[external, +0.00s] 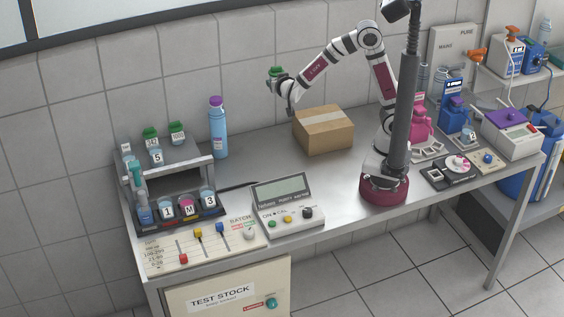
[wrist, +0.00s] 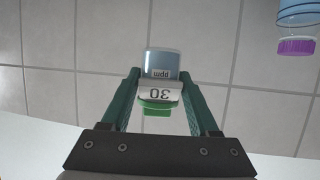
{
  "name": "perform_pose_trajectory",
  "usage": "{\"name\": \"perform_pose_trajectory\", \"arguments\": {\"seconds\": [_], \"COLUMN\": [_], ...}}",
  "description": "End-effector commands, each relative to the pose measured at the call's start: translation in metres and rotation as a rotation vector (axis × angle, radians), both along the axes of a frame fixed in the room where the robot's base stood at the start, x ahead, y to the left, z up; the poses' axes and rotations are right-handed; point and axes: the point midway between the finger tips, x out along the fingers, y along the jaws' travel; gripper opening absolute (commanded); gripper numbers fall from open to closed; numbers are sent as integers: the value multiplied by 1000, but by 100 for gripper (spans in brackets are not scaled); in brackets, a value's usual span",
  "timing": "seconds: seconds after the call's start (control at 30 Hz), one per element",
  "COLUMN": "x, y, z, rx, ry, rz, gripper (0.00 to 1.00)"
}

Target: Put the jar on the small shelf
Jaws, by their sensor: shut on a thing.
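The jar (wrist: 163,88) has a green lid and a label that reads 30 ppm, inverted in the wrist view. My gripper (wrist: 160,76) is shut on it, with one green finger on each side. In the external view the jar's green lid (external: 276,71) shows at my gripper (external: 280,80), held high above the table near the back wall. The small shelf (external: 185,161) is the grey raised top of the rack at the left. Several small jars, some green-lidded (external: 150,132), stand along its back and left; its front right part looks bare.
A blue bottle with a purple cap (external: 217,130) stands just right of the shelf. A cardboard box (external: 323,130) sits below and right of my gripper. Jars marked 1, M and 3 (external: 187,208) stand under the shelf. A display box (external: 284,205) is at the front.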

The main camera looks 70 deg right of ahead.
Motion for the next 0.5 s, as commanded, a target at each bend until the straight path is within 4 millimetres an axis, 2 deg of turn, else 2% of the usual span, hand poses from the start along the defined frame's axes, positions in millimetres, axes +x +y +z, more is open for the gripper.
{"name": "perform_pose_trajectory", "arguments": {"seconds": [0.13,0.37,0.5], "x": [0,38,70], "y": [0,23,45], "z": [28,24,22], "rx": [2,-1,-1], "ry": [-3,2,1], "rz": [-1,102,196], "gripper": [5,5,5]}}
